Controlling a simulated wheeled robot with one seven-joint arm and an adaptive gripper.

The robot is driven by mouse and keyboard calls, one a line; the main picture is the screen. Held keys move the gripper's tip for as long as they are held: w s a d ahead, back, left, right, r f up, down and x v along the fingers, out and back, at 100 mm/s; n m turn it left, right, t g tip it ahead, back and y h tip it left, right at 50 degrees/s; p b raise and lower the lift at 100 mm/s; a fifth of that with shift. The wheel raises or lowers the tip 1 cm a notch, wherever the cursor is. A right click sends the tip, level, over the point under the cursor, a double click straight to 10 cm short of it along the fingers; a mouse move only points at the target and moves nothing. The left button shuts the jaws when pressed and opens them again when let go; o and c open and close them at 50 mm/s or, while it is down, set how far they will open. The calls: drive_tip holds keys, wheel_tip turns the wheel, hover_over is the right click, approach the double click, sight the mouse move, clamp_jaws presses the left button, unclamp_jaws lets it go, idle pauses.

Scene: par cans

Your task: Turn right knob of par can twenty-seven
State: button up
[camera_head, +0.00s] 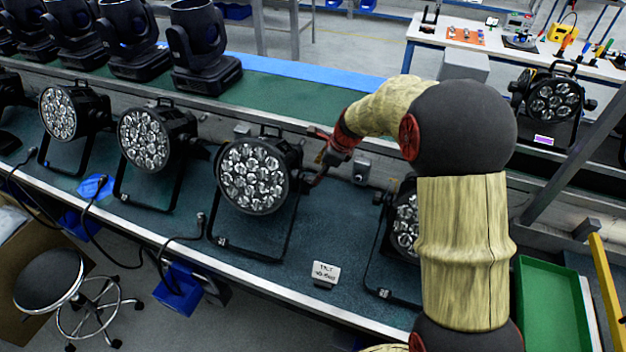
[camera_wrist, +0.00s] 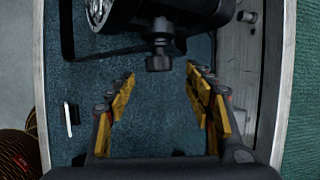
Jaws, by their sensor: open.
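A black par can (camera_head: 252,177) with several round lenses stands on the bench in its bracket, in the middle of the head view. Its number is not legible. Its body shows at the top of the wrist view (camera_wrist: 125,12). Its dark right knob (camera_wrist: 159,58) sticks out toward my gripper in the wrist view. My gripper (camera_wrist: 160,75) is open, with its yellow-padded fingers apart and the knob just beyond and between the fingertips. Nothing is between the pads. In the head view my gripper (camera_head: 320,165) is beside the can's right side, and the knob is hard to make out there.
Other par cans stand left (camera_head: 155,138) and right, the right one (camera_head: 404,225) partly behind my arm. A small white sign (camera_head: 325,273) stands on the bench front. A green tray (camera_head: 548,310) is at the right. Moving-head lights (camera_head: 203,50) line the back.

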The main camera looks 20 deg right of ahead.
drive_tip(key=b+x, duration=0.1)
drive_tip(key=x, duration=0.5)
drive_tip(key=shift+f+b, duration=0.2)
drive_tip(key=shift+b, duration=0.1)
drive_tip(key=shift+c, duration=1.1)
drive_tip(key=c, duration=0.9)
drive_tip(key=shift+c, duration=0.2)
